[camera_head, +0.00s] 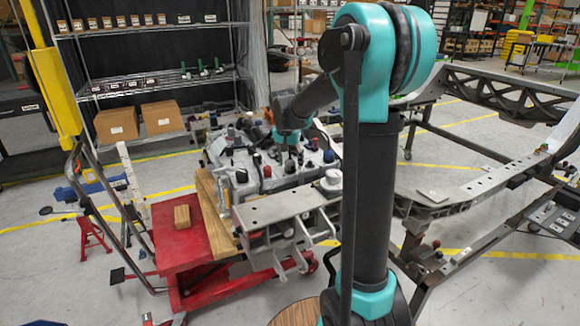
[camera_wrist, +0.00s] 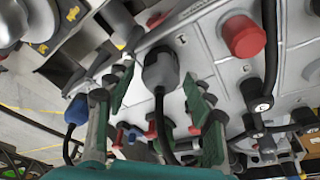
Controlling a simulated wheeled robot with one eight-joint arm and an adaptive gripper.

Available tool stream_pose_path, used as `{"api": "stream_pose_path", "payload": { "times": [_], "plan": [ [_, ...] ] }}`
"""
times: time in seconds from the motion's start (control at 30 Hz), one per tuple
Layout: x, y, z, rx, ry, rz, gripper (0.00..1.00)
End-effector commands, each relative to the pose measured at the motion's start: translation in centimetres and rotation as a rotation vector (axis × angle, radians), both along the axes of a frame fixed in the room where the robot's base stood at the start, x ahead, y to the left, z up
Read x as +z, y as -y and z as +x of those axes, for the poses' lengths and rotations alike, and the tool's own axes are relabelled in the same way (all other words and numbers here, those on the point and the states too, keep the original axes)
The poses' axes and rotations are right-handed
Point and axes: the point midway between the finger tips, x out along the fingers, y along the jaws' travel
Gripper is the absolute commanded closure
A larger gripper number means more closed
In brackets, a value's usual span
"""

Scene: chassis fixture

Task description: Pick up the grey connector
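A dark grey connector (camera_wrist: 161,70) with a black cable stands on the light grey metal housing, near the middle of the wrist view. The cable runs toward the bottom of that view, between my fingers. My gripper (camera_wrist: 158,84) is open, with one green-padded finger on each side of the connector and cable. I see no finger clearly touching the connector. In the head view my gripper (camera_head: 290,143) is over the crowded housing (camera_head: 285,183), and I cannot single out the grey connector there.
A red cap (camera_wrist: 243,37) stands to the connector's right, and a blue connector (camera_wrist: 76,109) lies to the left. Other cables and small red parts crowd the housing. A red lift cart (camera_head: 200,235) carries a wooden block (camera_head: 182,216). A metal chassis frame (camera_head: 475,190) stands right.

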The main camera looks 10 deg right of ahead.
Motion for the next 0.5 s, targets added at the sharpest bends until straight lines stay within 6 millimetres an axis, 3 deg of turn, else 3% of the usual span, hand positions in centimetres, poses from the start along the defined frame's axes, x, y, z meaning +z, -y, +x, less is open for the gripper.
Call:
{"api": "stream_pose_path", "payload": {
  "times": [0.03,0.37,0.5],
  "plan": [
    [0.01,0.0,0.0,0.0,0.0,0.0,0.54],
    [0.03,0.0,-0.01,0.0,0.0,0.0,0.95],
    [0.04,0.0,-0.01,0.0,0.0,0.0,0.97]
  ]
}}
